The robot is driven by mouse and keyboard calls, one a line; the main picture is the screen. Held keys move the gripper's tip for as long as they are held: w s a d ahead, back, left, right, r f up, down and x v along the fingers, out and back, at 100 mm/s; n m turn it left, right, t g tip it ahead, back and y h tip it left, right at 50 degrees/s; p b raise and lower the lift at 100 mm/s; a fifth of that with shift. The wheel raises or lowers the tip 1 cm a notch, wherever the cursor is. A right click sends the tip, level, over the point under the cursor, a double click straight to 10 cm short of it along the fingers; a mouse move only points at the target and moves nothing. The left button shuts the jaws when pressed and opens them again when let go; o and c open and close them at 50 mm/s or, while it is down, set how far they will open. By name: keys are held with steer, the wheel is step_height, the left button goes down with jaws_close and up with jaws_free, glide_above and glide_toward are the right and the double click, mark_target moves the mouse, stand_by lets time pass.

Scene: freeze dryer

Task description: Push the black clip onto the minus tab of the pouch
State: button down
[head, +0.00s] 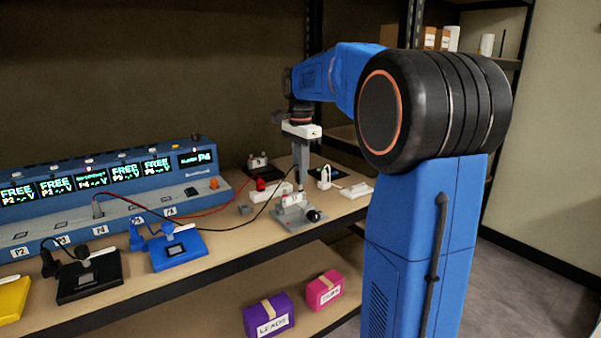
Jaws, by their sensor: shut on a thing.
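My gripper (301,186) points straight down over a small grey fixture (290,222) near the shelf's front edge. It is shut, and a black lead (262,207) runs up to its fingertips, so it holds the black clip, which is too small and covered to make out. A pale labelled piece (291,199), apparently the pouch, sits in the fixture right below the fingers. Its minus tab cannot be made out, nor whether the clip touches it. A red clip (260,184) with a red lead stands on a white block left of the gripper.
A blue tester (110,195) with several lit screens stands along the back left. Blue (188,258) and black (72,290) fixtures sit at the front left. A black tray (258,169) and white blocks (357,190) lie around the gripper. Boxes stand on the lower shelf.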

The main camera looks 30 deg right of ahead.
steer(key=shift+f, duration=1.15)
stand_by(0.4)
steer(key=c, duration=1.7)
jaws_free()
steer(key=shift+o, duration=0.2)
steer(key=shift+r, duration=0.1)
step_height(320, 180, up, 17)
steer(key=shift+r, duration=0.15)
steer(key=s+a+f+n+t, duration=0.2)
steer(key=s+a+f+n, duration=0.8)
steer(key=s, duration=0.5)
steer(key=s+a+f+n+t, duration=0.1)
steer(key=s+a+f+n, duration=0.2)
steer(key=s+f, duration=0.4)
steer(key=s+a+f+n+t, duration=0.1)
steer(key=s+a+f+n, duration=0.2)
steer(key=s+f, duration=0.5)
step_height(320, 180, down, 5)
steer(key=shift+f+n+t, duration=0.1)
steer(key=shift+n+t, duration=0.3)
steer(key=shift+n, duration=0.4)
